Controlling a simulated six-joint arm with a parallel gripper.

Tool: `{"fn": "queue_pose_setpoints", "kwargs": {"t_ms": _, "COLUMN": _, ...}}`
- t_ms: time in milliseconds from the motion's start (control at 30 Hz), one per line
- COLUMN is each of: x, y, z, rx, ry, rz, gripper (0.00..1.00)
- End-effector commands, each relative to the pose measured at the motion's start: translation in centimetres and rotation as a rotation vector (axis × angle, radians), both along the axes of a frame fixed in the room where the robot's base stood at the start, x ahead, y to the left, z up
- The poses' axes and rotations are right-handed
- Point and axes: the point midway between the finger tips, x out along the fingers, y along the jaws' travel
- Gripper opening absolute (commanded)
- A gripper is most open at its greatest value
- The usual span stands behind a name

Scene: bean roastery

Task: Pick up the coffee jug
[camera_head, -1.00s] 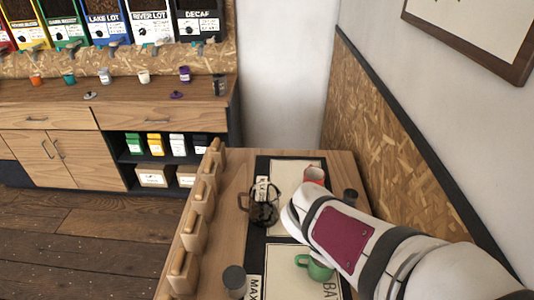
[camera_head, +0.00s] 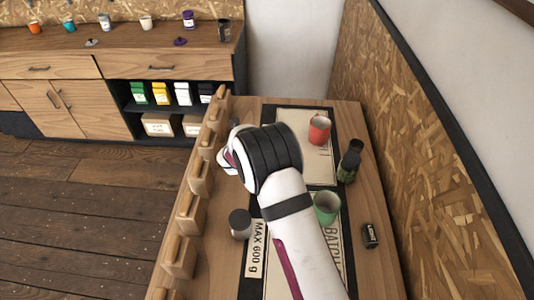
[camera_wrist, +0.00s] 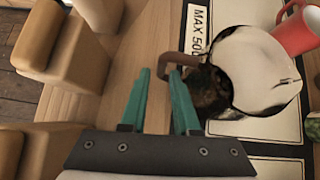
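The coffee jug (camera_wrist: 262,72) is a clear glass vessel with dark contents and a brown handle. In the wrist view it is right of centre, its handle pointing left toward my gripper (camera_wrist: 160,76). My two teal fingers are apart, with tips close to the handle; the right fingertip appears to overlap the handle's lower part. I cannot tell whether they touch. Nothing is visibly held. In the head view my arm hides the jug and most of the gripper.
A red mug (camera_head: 319,131), dark bottle (camera_head: 349,163), green mug (camera_head: 326,207), lidded jar (camera_head: 240,224) and small black item (camera_head: 371,236) stand around my arm. Wooden blocks (camera_head: 190,213) line the table's left edge. An OSB panel (camera_head: 420,150) bounds the right.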

Motion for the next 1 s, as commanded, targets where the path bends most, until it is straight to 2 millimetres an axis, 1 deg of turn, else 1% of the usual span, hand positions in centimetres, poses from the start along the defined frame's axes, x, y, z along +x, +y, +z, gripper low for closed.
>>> {"fn": "queue_pose_setpoints", "kwargs": {"t_ms": 33, "x": 0.9, "y": -0.2, "z": -0.7, "rx": 0.000, "ry": 0.001, "rz": -0.004, "gripper": 0.30}}
{"fn": "queue_pose_setpoints", "kwargs": {"t_ms": 133, "x": 2.1, "y": -0.1, "z": -1.8, "rx": 0.001, "ry": 0.002, "rz": -0.002, "gripper": 0.30}}
{"fn": "queue_pose_setpoints", "kwargs": {"t_ms": 233, "x": 2.6, "y": -0.1, "z": -2.2, "rx": 0.001, "ry": 0.002, "rz": -0.002, "gripper": 0.30}}
{"fn": "queue_pose_setpoints", "kwargs": {"t_ms": 400, "x": 2.6, "y": -0.1, "z": -2.2, "rx": 0.001, "ry": 0.002, "rz": -0.002, "gripper": 0.30}}
{"fn": "queue_pose_setpoints", "kwargs": {"t_ms": 567, "x": 2.6, "y": -0.1, "z": -2.2, "rx": 0.000, "ry": 0.001, "rz": -0.003, "gripper": 0.01}}
{"fn": "queue_pose_setpoints", "kwargs": {"t_ms": 1000, "x": 2.6, "y": -0.1, "z": -2.1, "rx": 0.001, "ry": 0.001, "rz": -0.004, "gripper": 0.00}}
